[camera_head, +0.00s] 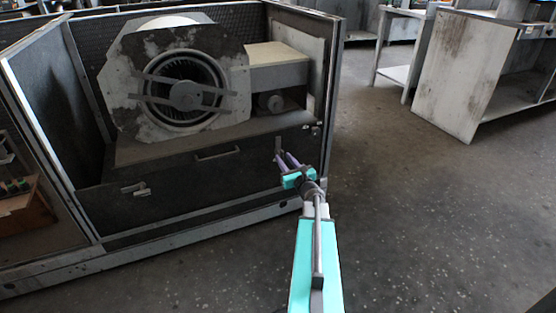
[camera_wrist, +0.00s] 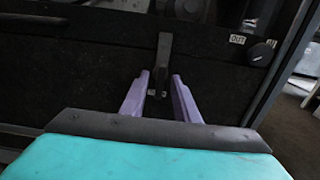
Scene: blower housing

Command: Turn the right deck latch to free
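The right deck latch (camera_wrist: 165,50) is a dark grey lever standing upright on the dark front panel (camera_wrist: 80,75). In the head view this latch (camera_head: 278,143) shows only as a small upright piece just beyond my fingertips. My gripper (camera_wrist: 160,80) has two purple fingers, one on each side of the latch's lower part. A narrow gap seems to show on both sides, so the fingers look open around it. In the head view my gripper (camera_head: 284,157) reaches the right part of the panel. Whether a finger touches the latch is not clear.
A left latch (camera_head: 136,188) and a pull handle (camera_head: 218,153) sit on the same panel. A blower (camera_head: 185,95) stands behind it. In the wrist view a dark knob (camera_wrist: 261,54) beside an "OUT" label (camera_wrist: 237,39) is right of the latch. Open floor (camera_head: 430,220) lies right.

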